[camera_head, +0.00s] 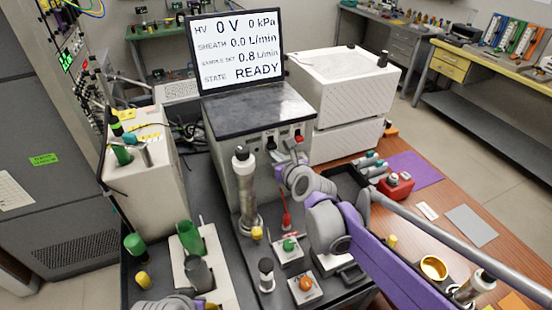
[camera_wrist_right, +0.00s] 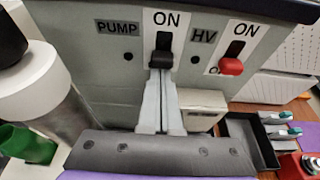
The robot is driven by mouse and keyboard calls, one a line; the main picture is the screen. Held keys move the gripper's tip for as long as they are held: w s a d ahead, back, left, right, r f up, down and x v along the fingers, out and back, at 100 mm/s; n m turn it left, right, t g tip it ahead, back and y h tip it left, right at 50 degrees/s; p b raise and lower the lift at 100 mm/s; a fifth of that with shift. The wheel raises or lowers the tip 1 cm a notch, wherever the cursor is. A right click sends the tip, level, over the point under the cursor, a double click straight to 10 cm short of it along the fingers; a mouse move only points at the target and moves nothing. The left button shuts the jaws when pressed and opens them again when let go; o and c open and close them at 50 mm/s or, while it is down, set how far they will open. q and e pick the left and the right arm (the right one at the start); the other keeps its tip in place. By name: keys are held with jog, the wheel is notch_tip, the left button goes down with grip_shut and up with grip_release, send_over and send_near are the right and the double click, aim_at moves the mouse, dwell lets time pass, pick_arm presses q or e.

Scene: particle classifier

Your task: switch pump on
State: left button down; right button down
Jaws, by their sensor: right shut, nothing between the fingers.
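The grey instrument (camera_head: 232,128) stands at the middle of the bench. Its front carries a black PUMP switch (camera_wrist_right: 160,60) and, to the right, a red-tipped HV switch (camera_wrist_right: 232,66). Both levers appear tilted down, away from their ON labels. My right gripper (camera_wrist_right: 158,78) is shut and empty. Its fingertips point at the panel just under the PUMP lever, very close to it; I cannot tell whether they touch. They hide the label below it. The screen (camera_head: 237,50) reads 0 V, 0 kPa, sheath 0.0 L/min, READY. My left gripper's fingers do not show.
A tall metal cylinder (camera_head: 245,195) stands left of the panel's front. A black tray (camera_wrist_right: 243,143) and a red box (camera_head: 396,186) are to the right.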

jog(key=shift+s, duration=0.1)
jog(key=shift+r, duration=1.4)
jog(key=shift+d, duration=0.1)
jog(key=v, duration=1)
jog(key=shift+s, duration=0.3)
jog(key=shift+d+r, duration=0.1)
jog(key=shift+r, duration=0.05)
